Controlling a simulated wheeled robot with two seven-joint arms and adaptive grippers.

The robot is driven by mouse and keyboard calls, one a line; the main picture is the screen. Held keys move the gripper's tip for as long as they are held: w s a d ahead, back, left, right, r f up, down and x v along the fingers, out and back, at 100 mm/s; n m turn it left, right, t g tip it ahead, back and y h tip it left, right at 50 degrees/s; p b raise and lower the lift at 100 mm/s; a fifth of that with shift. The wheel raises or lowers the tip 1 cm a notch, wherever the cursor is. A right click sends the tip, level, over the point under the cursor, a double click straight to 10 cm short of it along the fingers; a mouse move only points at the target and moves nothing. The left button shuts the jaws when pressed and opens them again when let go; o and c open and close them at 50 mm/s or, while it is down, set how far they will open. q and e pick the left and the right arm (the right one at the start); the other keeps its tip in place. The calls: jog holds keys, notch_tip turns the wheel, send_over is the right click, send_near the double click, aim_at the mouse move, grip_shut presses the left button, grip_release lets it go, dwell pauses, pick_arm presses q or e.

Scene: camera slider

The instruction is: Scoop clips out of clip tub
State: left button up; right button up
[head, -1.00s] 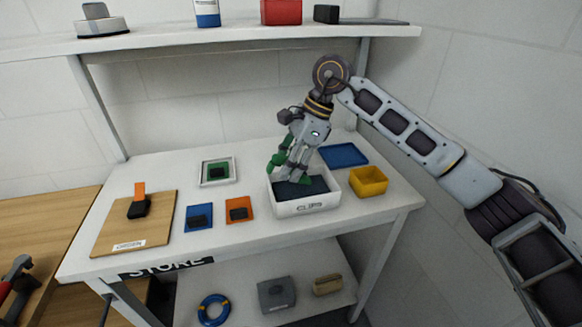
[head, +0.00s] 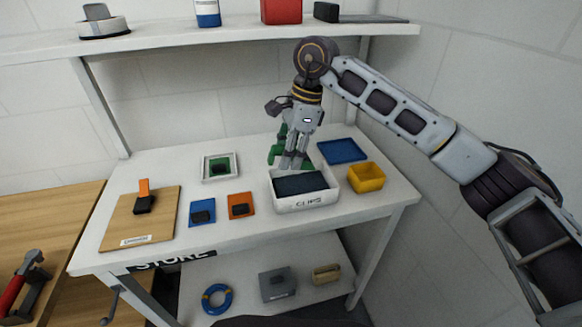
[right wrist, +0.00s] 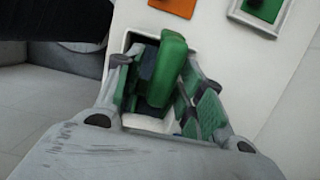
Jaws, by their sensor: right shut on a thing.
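The clip tub (head: 305,204) is a white box lettered CLIPS at the right of the white table, with a dark mass of clips (head: 300,184) inside. My right gripper (head: 291,164) points down over its back left part and is shut on a green scoop. The scoop (head: 277,152) shows beside the fingers in the head view. In the right wrist view the green scoop (right wrist: 166,72) stands between the finger pads, with part of the tub (right wrist: 147,124) behind it. Whether the scoop holds clips cannot be seen. My left gripper is not in view.
A yellow bin (head: 366,178) stands right of the tub, with a blue tray (head: 342,150) behind it. Left are an orange mat (head: 241,211), a blue mat (head: 202,220), a framed green pad (head: 220,158) and a wooden board (head: 155,222). A shelf (head: 230,43) runs above.

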aim_at(276, 146)
jog(key=shift+s+a+r+t+h+p, duration=0.15)
jog(key=shift+a+r+h+p, duration=0.35)
jog(key=shift+r+p, duration=0.3)
jog(key=shift+s+a+r+t+h+p, duration=0.2)
jog(key=shift+a+r+h+p, duration=0.25)
jog(key=shift+r+p, duration=0.3)
jog(key=shift+s+a+r+t+h+p, duration=0.15)
jog(key=shift+a+r+h+p, duration=0.35)
jog(key=shift+r+p, duration=0.3)
jog(key=shift+f, duration=0.15)
